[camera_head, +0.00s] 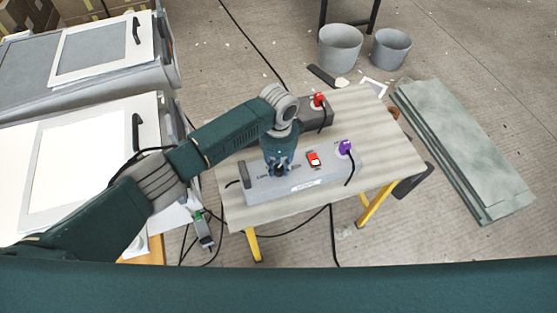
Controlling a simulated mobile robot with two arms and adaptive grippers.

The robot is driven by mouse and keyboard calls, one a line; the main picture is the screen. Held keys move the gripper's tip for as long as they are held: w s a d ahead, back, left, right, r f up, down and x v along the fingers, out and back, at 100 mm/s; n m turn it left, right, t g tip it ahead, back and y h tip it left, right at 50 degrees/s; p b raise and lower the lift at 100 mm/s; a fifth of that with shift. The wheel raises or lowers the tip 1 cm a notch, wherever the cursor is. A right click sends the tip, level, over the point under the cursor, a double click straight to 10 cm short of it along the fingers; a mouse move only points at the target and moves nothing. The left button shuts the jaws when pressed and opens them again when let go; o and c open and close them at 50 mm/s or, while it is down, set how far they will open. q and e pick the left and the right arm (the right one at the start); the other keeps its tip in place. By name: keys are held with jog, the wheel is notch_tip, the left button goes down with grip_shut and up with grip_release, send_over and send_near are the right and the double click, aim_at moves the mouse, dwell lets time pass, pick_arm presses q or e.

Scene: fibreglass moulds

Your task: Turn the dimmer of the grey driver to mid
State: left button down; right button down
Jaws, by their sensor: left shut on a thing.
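The grey driver (310,187) is a long light-grey box on a small wooden-topped table (355,115). It carries a red switch (314,159) near its middle and a purple plug (345,147) with a black cable at its right end. My left gripper (279,172) points down onto the left part of the box's top. It is shut on a small dark knob there, the dimmer, which the fingers mostly hide. The dimmer's setting cannot be read. My right gripper is not in view.
A darker grey box (309,107) with a red plug (319,100) stands behind the driver. Grey buckets (340,48) and stacked greenish boards (465,150) are on the floor beyond the table. White-topped units (75,160) stand at the left. Cables hang below the table.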

aim_at(279, 168)
pick_arm(q)
jog(key=n+p, duration=0.3)
jog(key=n, duration=0.2)
jog(key=shift+r+n, duration=0.15)
jog(key=shift+n, duration=0.15)
jog(key=shift+n+p, duration=1.1)
jog(key=shift+n, duration=0.7)
jog(key=c, duration=1.4)
grip_release()
jog(key=shift+r, duration=0.3)
notch_tip(279, 168, up, 11)
jog(key=shift+r, duration=0.1)
